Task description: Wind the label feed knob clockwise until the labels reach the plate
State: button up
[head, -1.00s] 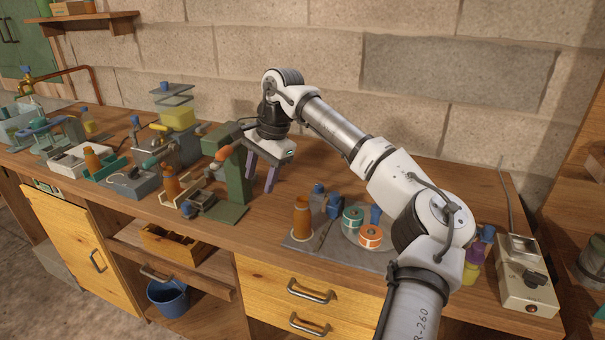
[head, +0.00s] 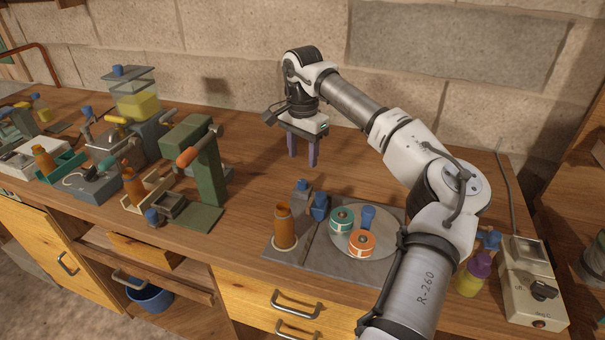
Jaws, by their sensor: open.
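The label station is a grey base (head: 327,256) at the front of the bench. It carries a brown bottle (head: 284,227) at its left and a round grey disc (head: 384,238) at its right. A teal label roll (head: 341,220) and an orange label roll (head: 361,243) lie on the disc. Blue knob-like parts stand at the base's back (head: 319,206) and by the rolls (head: 368,217); I cannot tell which is the feed knob. My gripper (head: 302,160) is open and empty, pointing down above the bench behind the station. My forearm hides the base's right end.
A green lever press (head: 205,165) with an orange handle stands left of my gripper. Bottles, trays and a yellow-filled tank (head: 135,100) crowd the left. A beige control box (head: 533,285) and a purple-and-yellow bottle (head: 472,274) are at right.

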aim_at(303, 182)
notch_tip(303, 182, down, 8)
jog(key=shift+p, duration=0.9)
jog(key=c, duration=1)
